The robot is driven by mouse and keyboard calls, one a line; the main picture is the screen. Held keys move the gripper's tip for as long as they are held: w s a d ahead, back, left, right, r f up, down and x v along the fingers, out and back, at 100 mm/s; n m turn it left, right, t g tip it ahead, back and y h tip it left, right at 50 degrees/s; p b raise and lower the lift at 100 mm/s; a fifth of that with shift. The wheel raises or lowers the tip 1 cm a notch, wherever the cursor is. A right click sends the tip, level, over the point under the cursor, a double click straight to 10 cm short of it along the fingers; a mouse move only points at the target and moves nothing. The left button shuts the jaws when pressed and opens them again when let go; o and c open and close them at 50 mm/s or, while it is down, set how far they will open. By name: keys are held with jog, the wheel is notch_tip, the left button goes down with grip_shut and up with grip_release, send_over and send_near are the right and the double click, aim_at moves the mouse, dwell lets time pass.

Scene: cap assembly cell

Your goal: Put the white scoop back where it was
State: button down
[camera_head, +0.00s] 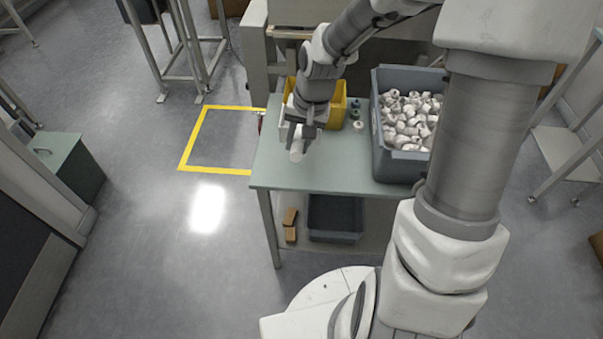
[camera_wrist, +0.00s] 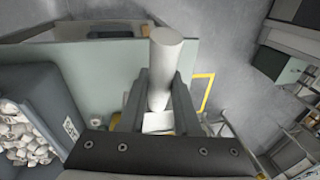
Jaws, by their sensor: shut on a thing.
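The white scoop (camera_wrist: 165,60) is held between the two fingers of my gripper (camera_wrist: 160,88) in the wrist view. Its pale, rounded handle-like part sticks out past the fingertips. In the head view my gripper (camera_head: 300,133) is over the left part of the green table (camera_head: 300,174), with the white scoop (camera_head: 296,153) below the fingers. I cannot tell whether the scoop touches the table. A white block-like shape (camera_wrist: 158,122) shows between the fingers near the palm; I cannot tell if it belongs to the scoop.
A grey crate (camera_head: 381,157) full of white caps stands on the table's right. A yellow bin (camera_head: 337,111) stands behind my gripper, with a few small caps (camera_head: 358,126) beside it. A dark bin (camera_head: 334,216) and brown blocks (camera_head: 290,226) lie below. The table's front middle is clear.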

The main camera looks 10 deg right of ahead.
jog(key=f+b, duration=0.1)
jog(key=f, duration=0.3)
jog(key=f+b, duration=0.1)
jog(key=f, duration=0.3)
jog(key=s+f+b, duration=0.1)
jog(key=f+b, duration=0.1)
jog(key=f, duration=0.2)
jog(key=shift+a+f, duration=0.2)
jog(key=shift+f, duration=0.3)
jog(key=c, duration=0.6)
grip_release()
jog(key=p+v, duration=0.4)
jog(key=v, duration=0.8)
jog(key=shift+a, duration=0.1)
